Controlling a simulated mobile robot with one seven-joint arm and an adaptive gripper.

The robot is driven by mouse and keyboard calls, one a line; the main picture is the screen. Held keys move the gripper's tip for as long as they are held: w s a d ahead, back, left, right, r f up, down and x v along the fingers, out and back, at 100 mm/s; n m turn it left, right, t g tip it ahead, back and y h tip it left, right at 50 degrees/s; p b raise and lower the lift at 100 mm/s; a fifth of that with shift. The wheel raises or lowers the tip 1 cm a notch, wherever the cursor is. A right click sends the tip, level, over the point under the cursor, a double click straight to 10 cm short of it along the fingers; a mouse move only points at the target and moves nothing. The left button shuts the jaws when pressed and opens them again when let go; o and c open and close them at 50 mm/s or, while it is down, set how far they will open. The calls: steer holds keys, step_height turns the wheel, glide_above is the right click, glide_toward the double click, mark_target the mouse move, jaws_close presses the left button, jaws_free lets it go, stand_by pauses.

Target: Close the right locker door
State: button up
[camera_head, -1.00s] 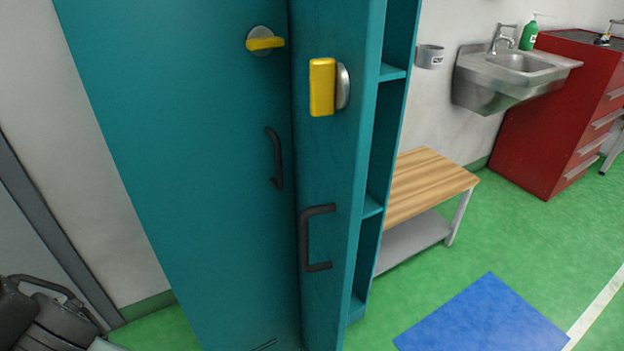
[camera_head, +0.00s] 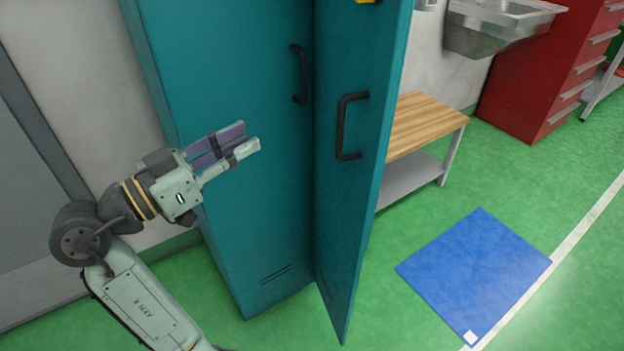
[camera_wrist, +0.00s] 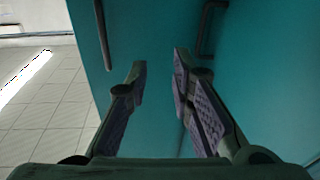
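The right locker door (camera_head: 340,215) is teal and stands swung out, its free edge towards me. Its dark handle (camera_head: 346,126) is on the face turned to the left. The left locker door (camera_head: 235,205) lies flat beside it, with its own dark handle (camera_head: 300,75). My gripper (camera_head: 250,138) is in front of the left door, left of the right door and apart from it. In the wrist view its fingers (camera_wrist: 160,75) are apart with nothing between them. Teal panels and two dark handles show beyond them; I cannot tell which handle is which there.
A wood-topped bench (camera_head: 425,122) stands just right of the open door. A red drawer cabinet (camera_head: 540,85) and a steel sink (camera_head: 480,30) are behind it. A blue mat (camera_head: 475,270) lies on the green floor, which is otherwise clear at right.

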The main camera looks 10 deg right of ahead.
mark_target(369, 166)
steer(key=s+d+f+m+g, duration=0.1)
steer(key=s+g, duration=0.1)
steer(key=s+d+f+m+g, duration=0.1)
steer(key=s+m+g, duration=0.1)
steer(key=s+d+f+m+g+h, duration=0.1)
steer(key=s+g, duration=0.1)
steer(key=shift+s+f+m+g, duration=0.25)
steer(key=shift+f+m+g, duration=0.1)
steer(key=shift+m+g, duration=0.05)
steer(key=c, duration=0.4)
steer(key=shift+s+d, duration=0.1)
steer(key=shift+d, duration=0.15)
jaws_close()
steer(key=d+p, duration=0.1)
steer(key=d, duration=0.3)
steer(key=w+d, duration=0.1)
steer(key=d, duration=0.4)
steer(key=d+p, duration=0.1)
steer(key=d, duration=0.3)
steer(key=shift+w+d+p, duration=0.15)
steer(key=shift+p, duration=0.2)
steer(key=shift+w+d, duration=0.1)
steer(key=shift+d, duration=0.1)
